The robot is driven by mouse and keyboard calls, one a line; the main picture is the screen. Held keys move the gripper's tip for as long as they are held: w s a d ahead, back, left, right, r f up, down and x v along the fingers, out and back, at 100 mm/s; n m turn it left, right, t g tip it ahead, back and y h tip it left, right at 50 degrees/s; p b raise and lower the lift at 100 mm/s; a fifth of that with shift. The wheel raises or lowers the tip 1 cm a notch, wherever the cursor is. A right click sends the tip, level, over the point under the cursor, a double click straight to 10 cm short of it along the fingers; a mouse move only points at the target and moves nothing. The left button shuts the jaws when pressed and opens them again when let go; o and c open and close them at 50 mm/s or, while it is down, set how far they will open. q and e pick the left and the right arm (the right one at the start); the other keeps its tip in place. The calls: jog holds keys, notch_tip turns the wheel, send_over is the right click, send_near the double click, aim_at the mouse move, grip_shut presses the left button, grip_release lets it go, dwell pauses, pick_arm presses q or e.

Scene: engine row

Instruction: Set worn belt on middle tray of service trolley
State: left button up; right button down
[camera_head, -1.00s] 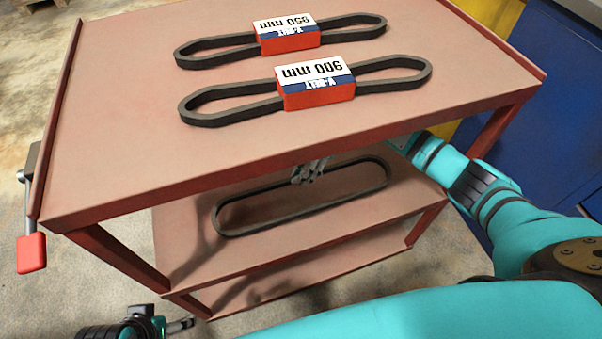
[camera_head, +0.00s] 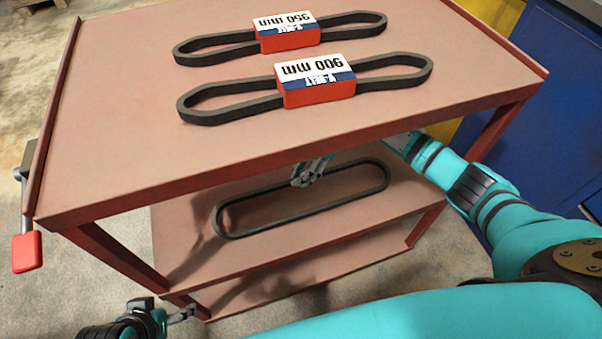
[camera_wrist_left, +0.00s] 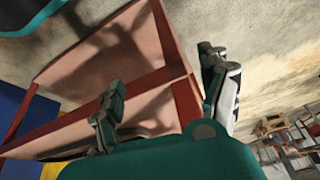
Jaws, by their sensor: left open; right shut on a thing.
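The worn belt (camera_head: 300,217), a thin dark loop, is at the middle tray (camera_head: 185,262) of the red service trolley, stretched out lengthwise under the top shelf. It looks flat on the tray or just above it; I cannot tell which. My right gripper (camera_head: 308,178) reaches in from the right under the top shelf and is shut on the belt's far side. The top shelf partly hides its wrist. My left gripper (camera_head: 186,314) is open and empty, low beside the trolley's near left corner. Its spread fingers show in the left wrist view (camera_wrist_left: 165,100), near a red trolley post.
Two sleeved belts, marked 950 mm (camera_head: 288,34) and 900 mm (camera_head: 316,82), lie on the top tray (camera_head: 150,130). A red-ended handle (camera_head: 27,253) sticks out at the left. A blue cabinet (camera_head: 570,110) stands at the right. A lower shelf lies beneath the middle tray.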

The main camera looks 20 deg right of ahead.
jog(key=c, duration=1.4)
grip_release()
jog(key=shift+r, duration=0.1)
jog(key=shift+r+p, duration=0.6)
jog(key=shift+r, duration=0.1)
pick_arm(q)
jog(key=shift+s+a+r+g+p, duration=0.2)
jog(key=shift+s+r+g, duration=0.1)
jog(key=shift+s, duration=0.25)
jog(key=shift+s+a+r+g+p, duration=0.1)
jog(key=shift+s+r+g+p, duration=0.15)
jog(key=shift+s, duration=0.25)
pick_arm(e)
jog(key=v, duration=0.7)
jog(key=shift+d, duration=0.2)
